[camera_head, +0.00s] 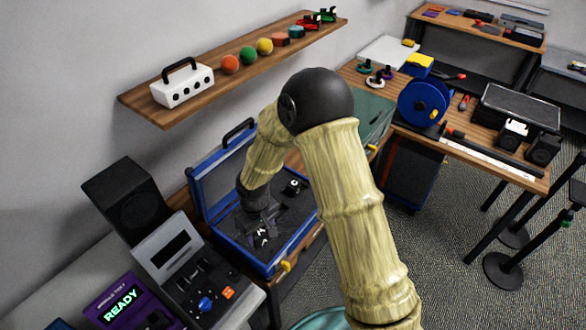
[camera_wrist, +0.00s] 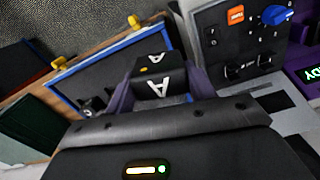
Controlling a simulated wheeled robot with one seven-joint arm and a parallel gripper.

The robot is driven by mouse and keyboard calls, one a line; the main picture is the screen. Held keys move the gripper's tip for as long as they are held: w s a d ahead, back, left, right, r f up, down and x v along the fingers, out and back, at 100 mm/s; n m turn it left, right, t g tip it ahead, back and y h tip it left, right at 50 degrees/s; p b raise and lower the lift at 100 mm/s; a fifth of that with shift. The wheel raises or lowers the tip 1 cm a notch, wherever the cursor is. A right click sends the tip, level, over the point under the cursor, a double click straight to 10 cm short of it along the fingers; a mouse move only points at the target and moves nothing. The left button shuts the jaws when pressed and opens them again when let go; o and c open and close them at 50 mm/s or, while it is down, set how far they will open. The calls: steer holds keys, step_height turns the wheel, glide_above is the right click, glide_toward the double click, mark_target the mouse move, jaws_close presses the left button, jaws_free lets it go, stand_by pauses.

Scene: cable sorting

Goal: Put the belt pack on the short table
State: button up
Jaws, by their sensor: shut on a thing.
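The belt pack, a small black box with a white letter A (camera_wrist: 160,82), is between my gripper's fingers (camera_wrist: 160,95) in the wrist view. In the head view my gripper (camera_head: 262,228) points down into an open blue-edged case (camera_head: 212,228). The pack's white marks (camera_head: 262,240) show below it there. My gripper is shut on the pack. I cannot tell whether the pack touches the case's dark foam. Which surface is the short table is not clear from these views.
Another black item (camera_head: 295,187) lies in the case. A grey control box (camera_head: 185,265), a black speaker (camera_head: 125,205) and a purple READY device (camera_head: 125,303) stand left. A wall shelf (camera_head: 160,112) hangs above. The wooden table right (camera_head: 518,172) carries a blue reel (camera_head: 424,102) and tools.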

steer(key=w+d+f+m+b, duration=0.3)
steer(key=d+f+m+b, duration=0.4)
steer(key=d+f, duration=1)
steer(key=d, duration=0.4)
steer(key=shift+w+m, duration=0.2)
steer(key=shift+m, duration=0.2)
